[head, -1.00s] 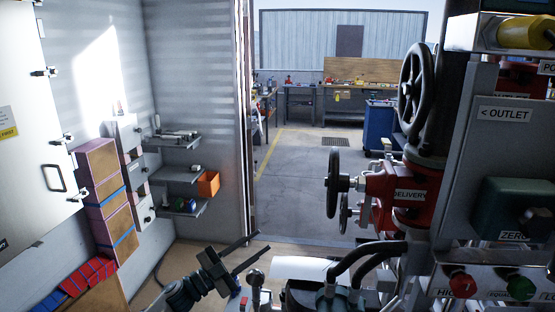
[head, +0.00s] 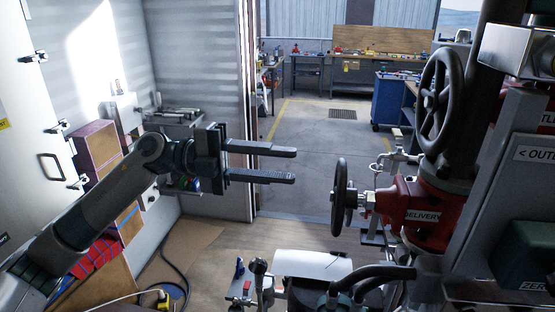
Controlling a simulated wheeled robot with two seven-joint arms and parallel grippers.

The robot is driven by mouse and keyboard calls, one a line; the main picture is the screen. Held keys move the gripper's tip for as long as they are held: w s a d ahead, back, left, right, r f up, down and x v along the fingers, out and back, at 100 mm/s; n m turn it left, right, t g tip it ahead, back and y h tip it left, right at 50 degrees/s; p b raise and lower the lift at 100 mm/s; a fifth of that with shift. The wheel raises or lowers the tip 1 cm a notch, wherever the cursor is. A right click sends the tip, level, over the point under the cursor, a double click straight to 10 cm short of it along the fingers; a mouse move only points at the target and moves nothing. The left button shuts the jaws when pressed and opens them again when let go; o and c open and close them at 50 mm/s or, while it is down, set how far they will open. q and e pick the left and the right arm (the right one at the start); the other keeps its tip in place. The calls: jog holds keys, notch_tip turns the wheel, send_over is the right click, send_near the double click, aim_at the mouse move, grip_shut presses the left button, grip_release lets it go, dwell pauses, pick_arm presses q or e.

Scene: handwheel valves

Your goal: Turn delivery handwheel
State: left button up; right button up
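The delivery handwheel (head: 340,197) is a dark wheel seen nearly edge-on, on the left side of a red valve body (head: 422,213) labelled DELIVERY. A larger dark handwheel (head: 440,100) stands above it on the same pipework. My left gripper (head: 294,165) reaches in from the left with its two dark fingers apart and nothing between them. Its fingertips point right, left of the delivery handwheel and slightly above its middle in the picture, with a visible gap. My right gripper is not in view.
A grey panel marked OUTLET (head: 540,154) stands at the right. Dark hoses (head: 372,275) and small fittings lie below the delivery valve. Shelves and boxes (head: 97,145) line the left wall. A doorway behind opens onto a clear floor (head: 320,150) with a blue cabinet (head: 390,100).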

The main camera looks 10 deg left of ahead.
pick_arm(q)
jog(key=shift+w+d, duration=0.15)
jog(key=shift+w, duration=0.05)
